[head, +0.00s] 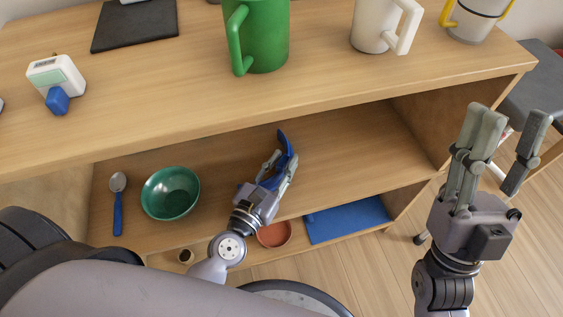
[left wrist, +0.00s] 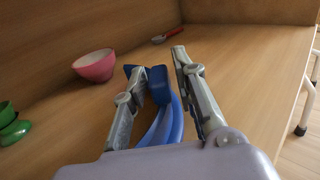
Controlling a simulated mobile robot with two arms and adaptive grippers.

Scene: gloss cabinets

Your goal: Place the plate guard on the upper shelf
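The blue, curved plate guard (head: 286,151) is between the fingers of my left gripper (head: 281,168), over the shelf just below the countertop. The left wrist view shows the plate guard (left wrist: 165,125) between the two fingers (left wrist: 162,65), which are closed in on it. The upper shelf (head: 340,150) has bare wood around the gripper. I cannot tell whether the plate guard touches the shelf. My right gripper (head: 506,125) is empty with its fingers apart, in front of the unit at the right.
A green bowl (head: 170,193) and blue-handled spoon (head: 118,204) lie left of my left gripper. A blue mat (head: 348,220) and reddish dish (head: 274,234) are lower down. In the left wrist view, a pink bowl (left wrist: 95,66), green cup (left wrist: 12,125) and red-handled spoon (left wrist: 168,35) show.

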